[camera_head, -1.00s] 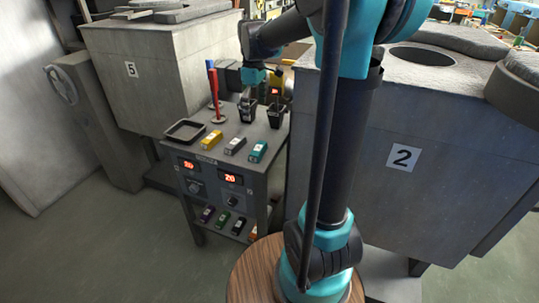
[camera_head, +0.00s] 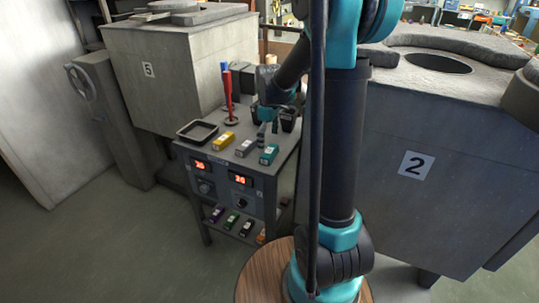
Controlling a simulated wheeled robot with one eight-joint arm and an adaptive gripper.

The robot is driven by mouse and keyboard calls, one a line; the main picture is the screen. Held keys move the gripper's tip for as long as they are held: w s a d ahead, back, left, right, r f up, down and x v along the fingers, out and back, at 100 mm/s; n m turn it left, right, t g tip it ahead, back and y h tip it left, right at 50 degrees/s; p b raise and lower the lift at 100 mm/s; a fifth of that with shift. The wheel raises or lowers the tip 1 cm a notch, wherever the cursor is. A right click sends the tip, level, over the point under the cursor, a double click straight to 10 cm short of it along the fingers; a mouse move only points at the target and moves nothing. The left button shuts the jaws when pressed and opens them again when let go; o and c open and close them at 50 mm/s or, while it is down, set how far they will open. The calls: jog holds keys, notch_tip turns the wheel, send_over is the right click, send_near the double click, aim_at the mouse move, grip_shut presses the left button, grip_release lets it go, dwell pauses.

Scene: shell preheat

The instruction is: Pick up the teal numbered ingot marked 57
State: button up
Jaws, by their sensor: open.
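The teal ingot (camera_head: 268,154) lies at the right front of the grey cart's top (camera_head: 215,158). Its label is too small to read. A grey ingot (camera_head: 246,147) and a yellow ingot (camera_head: 223,142) lie in a row to its left. My gripper (camera_head: 262,138) points down just behind and above the teal ingot, between it and the dark cups. It is open and holds nothing that I can see. Its fingers are small and partly hard to make out against the cart.
A dark tray (camera_head: 198,131), red and blue upright tools (camera_head: 228,95) and dark cups (camera_head: 288,119) stand on the cart. More ingots lie on its lower shelf (camera_head: 232,224). Large grey blocks marked 5 (camera_head: 149,69) and 2 (camera_head: 415,164) flank the cart.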

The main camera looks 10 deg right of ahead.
aim_at(269, 150)
jog(key=shift+d+f, duration=0.15)
jog(key=shift+f, duration=2.15)
jog(key=shift+c, duration=0.6)
jog(key=c, duration=1.2)
